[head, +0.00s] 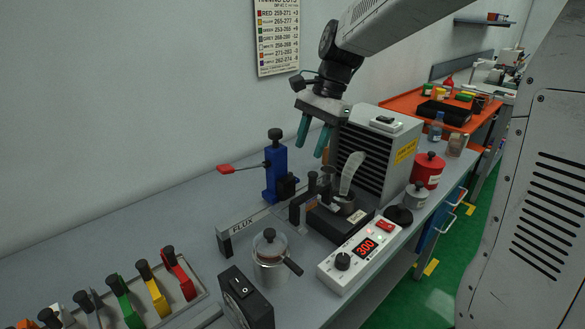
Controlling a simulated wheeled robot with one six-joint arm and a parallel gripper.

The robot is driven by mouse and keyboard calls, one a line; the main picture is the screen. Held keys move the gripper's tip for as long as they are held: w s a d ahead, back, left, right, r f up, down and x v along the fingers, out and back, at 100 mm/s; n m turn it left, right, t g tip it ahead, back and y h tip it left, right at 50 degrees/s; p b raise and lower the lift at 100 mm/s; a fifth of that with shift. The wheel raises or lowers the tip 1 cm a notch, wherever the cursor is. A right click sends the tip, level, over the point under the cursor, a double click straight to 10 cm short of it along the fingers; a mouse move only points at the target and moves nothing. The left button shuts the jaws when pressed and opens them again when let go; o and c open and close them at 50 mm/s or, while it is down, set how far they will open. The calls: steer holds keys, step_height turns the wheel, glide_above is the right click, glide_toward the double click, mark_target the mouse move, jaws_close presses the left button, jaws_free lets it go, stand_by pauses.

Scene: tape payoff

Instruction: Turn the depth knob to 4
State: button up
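No label or scale reading "depth" can be made out in the head view, so I cannot tell for sure which knob is the depth knob. A black knob (275,134) tops a blue upright stand (276,172) with a red-tipped lever (226,169). Another black knob (343,261) sits on the white control box (330,272), beside a red display (366,246) reading 300. My gripper (309,151) has two teal fingers pointing down with a gap between them. It is open and empty, in the air to the right of the blue stand and touching neither knob.
A grey vented unit (378,155) stands behind the dark pot block (338,222). A lidded jar (269,258) and a black switch box (245,300) stand in front. Coloured levers (151,288) line the left. A red canister (427,170) is right. Bare bench lies left of the stand.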

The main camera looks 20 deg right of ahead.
steer(key=w+f+m, duration=0.3)
steer(key=w, duration=0.4)
steer(key=shift+y, duration=0.5)
steer(key=x, duration=0.5)
steer(key=d+x, duration=0.1)
steer(key=x, duration=0.2)
steer(key=shift+w+f, duration=0.1)
steer(key=shift+f, duration=0.05)
jaws_close()
